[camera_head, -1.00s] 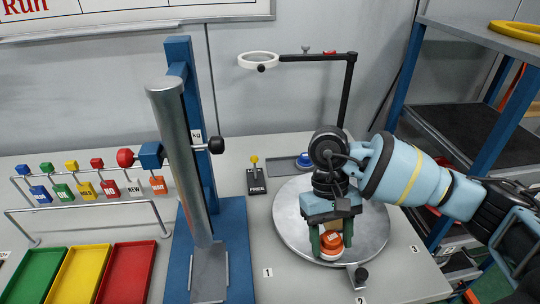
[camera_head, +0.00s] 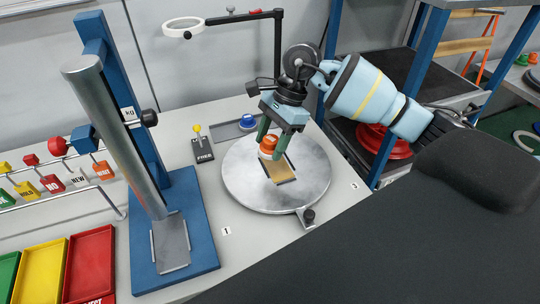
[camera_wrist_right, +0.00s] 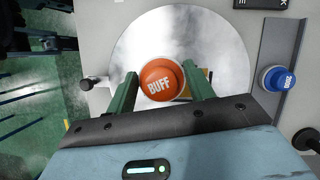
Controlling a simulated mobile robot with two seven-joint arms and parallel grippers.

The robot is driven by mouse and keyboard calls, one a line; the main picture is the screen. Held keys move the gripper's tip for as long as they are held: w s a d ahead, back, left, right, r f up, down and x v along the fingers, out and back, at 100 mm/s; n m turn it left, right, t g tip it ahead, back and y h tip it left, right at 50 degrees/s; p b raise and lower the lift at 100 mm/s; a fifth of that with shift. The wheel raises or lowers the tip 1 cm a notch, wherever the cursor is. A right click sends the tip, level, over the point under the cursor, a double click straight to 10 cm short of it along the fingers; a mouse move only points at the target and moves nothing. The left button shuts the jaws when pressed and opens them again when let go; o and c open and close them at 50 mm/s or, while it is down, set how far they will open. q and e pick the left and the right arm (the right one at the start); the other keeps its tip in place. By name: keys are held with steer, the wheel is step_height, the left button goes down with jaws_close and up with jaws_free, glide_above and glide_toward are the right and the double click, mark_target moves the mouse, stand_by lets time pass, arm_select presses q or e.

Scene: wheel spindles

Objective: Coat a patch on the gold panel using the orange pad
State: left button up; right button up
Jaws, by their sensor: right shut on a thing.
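The gold panel (camera_head: 281,172) is a small tan rectangle with a dark strip at its front edge, lying on the round grey turntable (camera_head: 240,185). My right gripper (camera_head: 271,143) is shut on the orange pad (camera_head: 268,146), with one green finger on each side. In the right wrist view the orange pad (camera_wrist_right: 160,80) reads BUFF and sits between the fingers, hiding nearly all of the panel. In the head view the pad is at the panel's far left end; I cannot tell whether it touches. My left gripper is not in view.
A blue pad (camera_head: 247,122) sits in a grey tray behind the turntable. A switch (camera_head: 203,148) stands left of it. A blue stand with a metal column (camera_head: 118,140) rises at left, beside coloured trays (camera_head: 90,262). A ring on a black arm (camera_head: 184,26) overhangs the back. Blue-post shelving is right.

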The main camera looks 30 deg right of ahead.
steer(key=shift+w+d+r+m, duration=0.25)
steer(key=shift+m, duration=0.35)
steer(key=shift+f, duration=0.1)
